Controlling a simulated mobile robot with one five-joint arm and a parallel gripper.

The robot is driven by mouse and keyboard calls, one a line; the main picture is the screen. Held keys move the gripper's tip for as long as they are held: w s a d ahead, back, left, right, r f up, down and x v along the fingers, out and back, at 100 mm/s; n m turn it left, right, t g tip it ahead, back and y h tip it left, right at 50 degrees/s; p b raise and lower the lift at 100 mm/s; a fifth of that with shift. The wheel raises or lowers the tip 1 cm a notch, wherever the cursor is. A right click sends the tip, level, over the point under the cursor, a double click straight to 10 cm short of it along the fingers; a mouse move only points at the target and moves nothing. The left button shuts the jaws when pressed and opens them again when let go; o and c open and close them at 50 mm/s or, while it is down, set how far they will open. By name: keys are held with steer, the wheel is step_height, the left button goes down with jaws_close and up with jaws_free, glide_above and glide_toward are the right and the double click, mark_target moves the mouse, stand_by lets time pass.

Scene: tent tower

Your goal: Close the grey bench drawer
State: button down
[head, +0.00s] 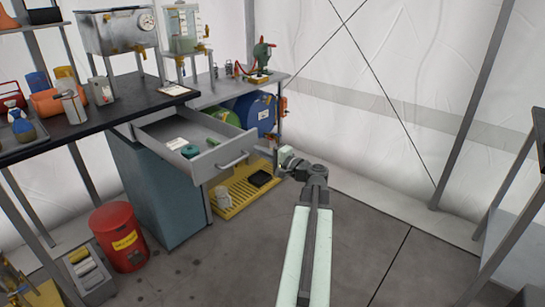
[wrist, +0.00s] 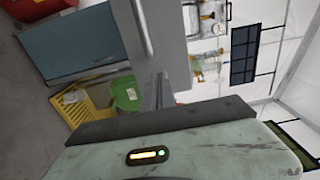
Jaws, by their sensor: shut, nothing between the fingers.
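The grey bench drawer (head: 222,158) stands pulled out from under the bench in the head view, its front panel and bar handle facing right. Inside it lie a white item, a teal roll and a small green item. My gripper (head: 263,150) is shut and empty, just right of the drawer front, pointing at it. In the wrist view the drawer front (wrist: 165,35) and its handle fill the upper middle, and the shut fingers (wrist: 160,92) point towards the panel. I cannot tell whether they touch it.
A blue-green cabinet (head: 160,195) stands below the drawer and a red bin (head: 119,238) to its left. A yellow slatted pallet (head: 240,193) lies under the bench. The black worktop (head: 90,127) holds bottles and cans. The floor right of my arm is clear up to a shelf frame.

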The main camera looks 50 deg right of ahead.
steer(key=shift+w+d, duration=0.1)
steer(key=shift+w, duration=1.1)
